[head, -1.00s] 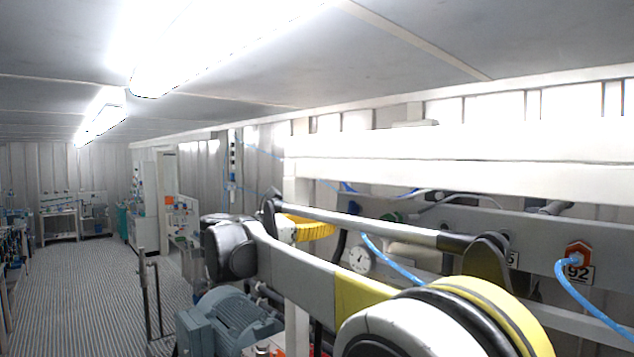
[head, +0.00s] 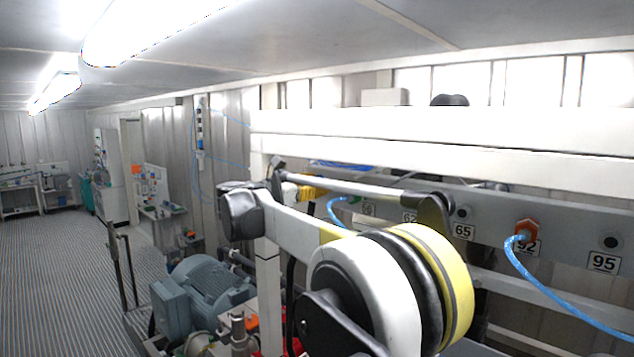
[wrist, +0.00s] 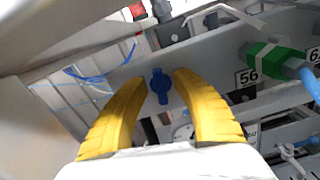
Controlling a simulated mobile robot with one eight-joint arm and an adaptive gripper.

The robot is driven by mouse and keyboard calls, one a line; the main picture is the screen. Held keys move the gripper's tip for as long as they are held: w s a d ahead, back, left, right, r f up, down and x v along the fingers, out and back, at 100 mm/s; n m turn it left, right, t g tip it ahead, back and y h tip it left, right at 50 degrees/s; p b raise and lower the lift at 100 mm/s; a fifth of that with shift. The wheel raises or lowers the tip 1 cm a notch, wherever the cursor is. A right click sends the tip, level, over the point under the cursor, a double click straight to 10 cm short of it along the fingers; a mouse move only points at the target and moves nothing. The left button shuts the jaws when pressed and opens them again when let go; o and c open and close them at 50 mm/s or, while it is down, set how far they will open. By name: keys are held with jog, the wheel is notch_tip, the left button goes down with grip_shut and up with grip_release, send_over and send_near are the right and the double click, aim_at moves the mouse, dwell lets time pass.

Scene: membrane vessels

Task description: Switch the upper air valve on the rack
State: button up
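A blue valve handle (wrist: 160,88) on a grey rack plate shows in the wrist view, in line with the gap between my fingers. It looks upright along the picture. My gripper (wrist: 160,77) is open, its two yellow fingers either side of the handle in the picture. No contact shows, and I cannot tell whether the fingertips reach past the handle in depth. In the head view only a bit of yellow finger (head: 312,187) shows behind my arm, and the blue handle is hidden there.
A green-and-grey fitting with a blue hose (wrist: 268,56) sits right of the handle, near the label 56 (wrist: 247,77). The rack's white top beam (head: 430,130) runs above my arm. A blue motor (head: 205,285) stands low at left. Open floor (head: 60,270) lies farther left.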

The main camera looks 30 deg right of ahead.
grip_shut()
dwell(0.3)
jog(key=m+b, duration=0.1)
jog(key=m, duration=0.5)
jog(key=m+b, duration=0.2)
jog(key=m, duration=0.4)
jog(key=shift+s+f, duration=0.15)
jog(key=shift+s, duration=0.05)
jog(key=shift+m+b, duration=0.55)
jog(key=shift+m, duration=1.35)
